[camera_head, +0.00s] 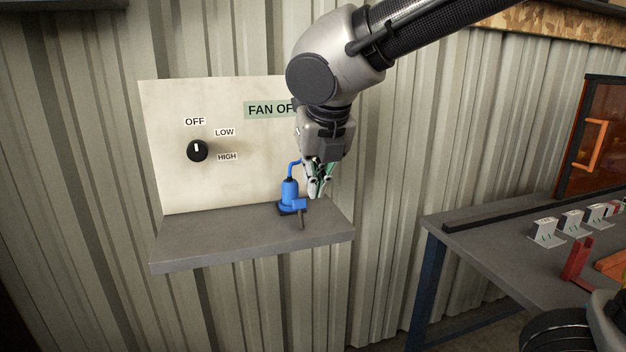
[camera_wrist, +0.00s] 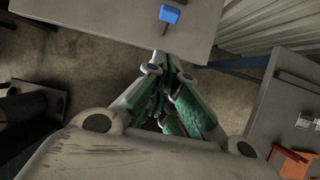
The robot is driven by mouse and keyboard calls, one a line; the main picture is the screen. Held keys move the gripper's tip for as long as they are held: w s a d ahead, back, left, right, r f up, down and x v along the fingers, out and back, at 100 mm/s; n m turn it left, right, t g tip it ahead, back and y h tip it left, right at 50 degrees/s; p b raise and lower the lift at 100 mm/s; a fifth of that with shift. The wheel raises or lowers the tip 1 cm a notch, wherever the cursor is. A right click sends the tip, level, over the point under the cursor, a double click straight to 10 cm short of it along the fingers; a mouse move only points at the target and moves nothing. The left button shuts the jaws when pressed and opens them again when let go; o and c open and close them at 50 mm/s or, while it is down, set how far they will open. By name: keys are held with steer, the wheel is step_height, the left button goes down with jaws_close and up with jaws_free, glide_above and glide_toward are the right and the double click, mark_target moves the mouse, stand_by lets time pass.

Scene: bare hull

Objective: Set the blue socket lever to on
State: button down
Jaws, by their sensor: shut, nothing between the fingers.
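The blue socket (camera_head: 290,190) stands at the back right of a grey shelf, with a blue cable rising from its top. A blue block (camera_head: 299,204) at its front carries a dark lever (camera_head: 301,220), which points down and toward the shelf's front. In the wrist view the blue block (camera_wrist: 170,14) and lever (camera_wrist: 164,30) show at the top edge. My gripper (camera_head: 316,193) is just right of the socket, pointing down, shut and empty. Its fingers (camera_wrist: 168,72) appear apart from the lever in the wrist view. No on or off mark on the socket is readable.
A pale panel (camera_head: 170,120) behind the grey shelf (camera_head: 200,245) has a black knob (camera_head: 197,151) and a sign reading "FAN OF", partly hidden by my arm. A workbench (camera_head: 500,225) with metal brackets stands at right. The shelf's left half is clear.

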glide_toward(303, 232)
steer(key=w, duration=0.1)
steer(key=w+f, duration=0.1)
steer(key=shift+w+a+f, duration=0.1)
steer(key=shift+w+a, duration=0.3)
steer(key=shift+w, duration=0.1)
steer(key=shift+w+a, duration=0.25)
steer(key=shift+w, duration=0.4)
